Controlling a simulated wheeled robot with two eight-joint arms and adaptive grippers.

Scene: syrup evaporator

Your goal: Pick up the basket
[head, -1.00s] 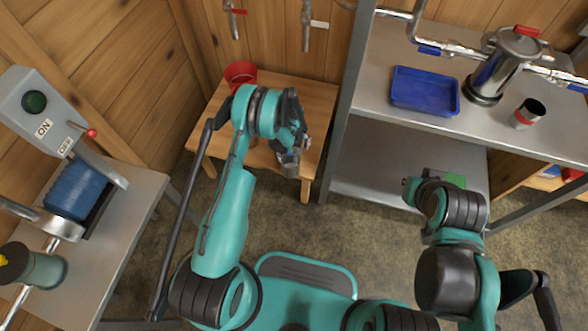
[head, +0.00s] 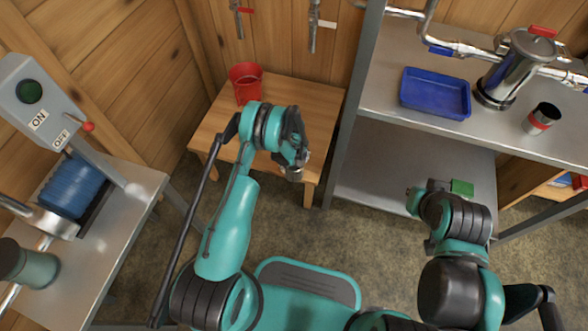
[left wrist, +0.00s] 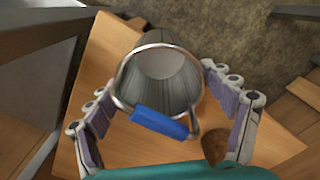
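A grey metal basket (left wrist: 160,80) with a wire rim and a blue handle (left wrist: 159,122) shows in the left wrist view, above or on the wooden table (left wrist: 110,45). My left gripper (left wrist: 165,110) is open, with its fingers on either side of the basket and gaps visible.
A red bucket (head: 246,80) stands at the table's back left. A brown round thing (left wrist: 214,146) is close to the right fingers. A metal shelf unit (head: 375,75) with a blue tray (head: 435,93) stands right. A machine bench (head: 130,190) stands left.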

